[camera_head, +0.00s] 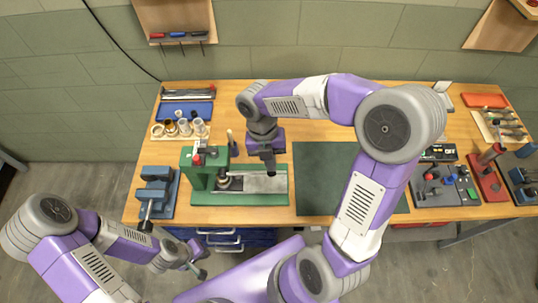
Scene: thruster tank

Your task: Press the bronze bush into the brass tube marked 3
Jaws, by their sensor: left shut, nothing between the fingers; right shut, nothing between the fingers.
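A green press (197,178) stands at the left of the workbench, with a bright metal bar or plate (262,184) along its green base. A wooden rack (158,134) behind it holds several short tubes or rings: a brownish one (170,128) and paler ones (199,126). I cannot read any number on them, nor tell which is the bronze bush or the brass tube. My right gripper (270,172) is shut and empty, pointing down over or just behind the right part of the press. My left gripper (200,270) is shut and empty, in front of the bench edge.
A blue vise (156,189) sits left of the press. A dark green mat (318,170) lies clear in the middle, partly behind my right arm. Blue drawers (222,238) are under the bench. A grey tray of parts (437,186) and a red stand (488,180) are at right.

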